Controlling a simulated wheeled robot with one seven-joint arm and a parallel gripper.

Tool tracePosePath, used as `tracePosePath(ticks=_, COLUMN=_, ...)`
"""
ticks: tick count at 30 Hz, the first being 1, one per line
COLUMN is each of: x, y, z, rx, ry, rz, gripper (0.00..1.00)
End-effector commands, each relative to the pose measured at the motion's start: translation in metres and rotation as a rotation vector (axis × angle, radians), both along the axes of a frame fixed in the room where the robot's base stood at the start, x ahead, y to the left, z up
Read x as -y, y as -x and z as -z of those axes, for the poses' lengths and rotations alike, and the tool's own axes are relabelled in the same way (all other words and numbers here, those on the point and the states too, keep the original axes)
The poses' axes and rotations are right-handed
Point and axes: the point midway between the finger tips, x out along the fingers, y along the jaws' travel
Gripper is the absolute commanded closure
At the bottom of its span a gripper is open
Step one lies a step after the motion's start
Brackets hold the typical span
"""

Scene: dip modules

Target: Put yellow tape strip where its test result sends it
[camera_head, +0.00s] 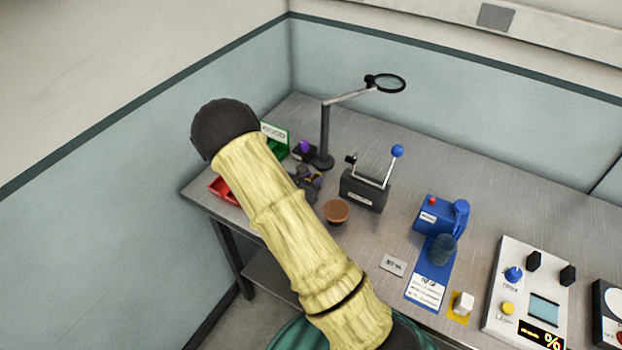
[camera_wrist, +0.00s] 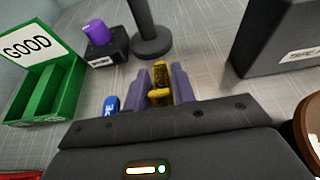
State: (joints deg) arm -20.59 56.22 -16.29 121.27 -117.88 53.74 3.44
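My gripper (camera_wrist: 162,92) has two purple fingers, closed on a yellow piece (camera_wrist: 159,72) that looks like the yellow tape strip. It sticks up between the fingers, above the bench. In the head view my gripper (camera_head: 308,180) is at the bench's left part, partly hidden by my arm. The green bin (camera_wrist: 72,90) with a GOOD sign stands at the left in the wrist view, and its green edge shows in the head view (camera_head: 283,140). A red bin (camera_head: 220,189) is at the bench's left edge, partly hidden by my arm; its label is not visible.
A magnifier lamp (camera_head: 323,130), a lever box (camera_head: 362,190), a brown round pot (camera_head: 336,211), a blue machine (camera_head: 432,214) and a white test panel (camera_head: 508,270) stand on the bench. A purple item (camera_wrist: 96,32) sits on a black block; a small blue piece (camera_wrist: 111,104) lies near my gripper.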

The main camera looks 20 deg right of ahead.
Motion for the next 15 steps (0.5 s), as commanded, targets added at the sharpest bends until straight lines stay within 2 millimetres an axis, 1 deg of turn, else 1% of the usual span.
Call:
tracePosePath(ticks=1, x=0.0, y=0.0, z=-0.0005, rx=0.0, ry=0.0, rz=0.0, gripper=0.63)
tracePosePath(ticks=2, x=0.0, y=0.0, z=-0.0005, rx=0.0, ry=0.0, rz=0.0, gripper=0.59)
tracePosePath(ticks=10, x=0.0, y=0.0, z=-0.001, rx=0.0, ry=0.0, rz=0.0, gripper=0.59)
tracePosePath(ticks=14, x=0.0, y=0.0, z=-0.0053, rx=0.0, ry=0.0, rz=0.0, gripper=0.59)
tracePosePath(ticks=15, x=-0.0031, y=0.0017, z=-0.0049, rx=0.001, ry=0.0, rz=-0.002, gripper=0.59)
